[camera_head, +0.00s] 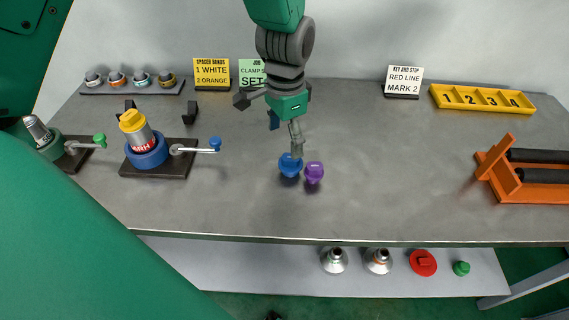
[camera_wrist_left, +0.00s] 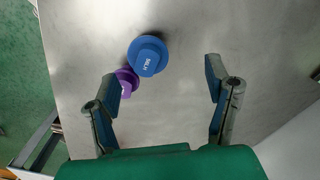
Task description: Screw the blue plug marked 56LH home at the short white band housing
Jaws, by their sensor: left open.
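The blue plug (camera_head: 290,166) sits on the bench near its middle, and its 56LH marking shows in the left wrist view (camera_wrist_left: 148,57). My left gripper (camera_head: 276,124) is open and empty above and behind the plug. In the left wrist view, the plug lies ahead of the two spread fingers (camera_wrist_left: 164,80). A grey housing (camera_head: 37,130) stands tilted in a green vise (camera_head: 72,156) at the far left, partly hidden by a green body part. A grey housing with a yellow top and red label (camera_head: 139,138) leans in a blue vise (camera_head: 148,153). Which bears the short white band is unclear. My right gripper is not visible.
A purple plug (camera_head: 314,172) lies just right of the blue one. Behind stand a ring rack (camera_head: 133,88), a yellow sign (camera_head: 211,73) and a white sign (camera_head: 403,80). A yellow tray (camera_head: 483,99) and an orange roller stand (camera_head: 520,187) occupy the right. Bench between is clear.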

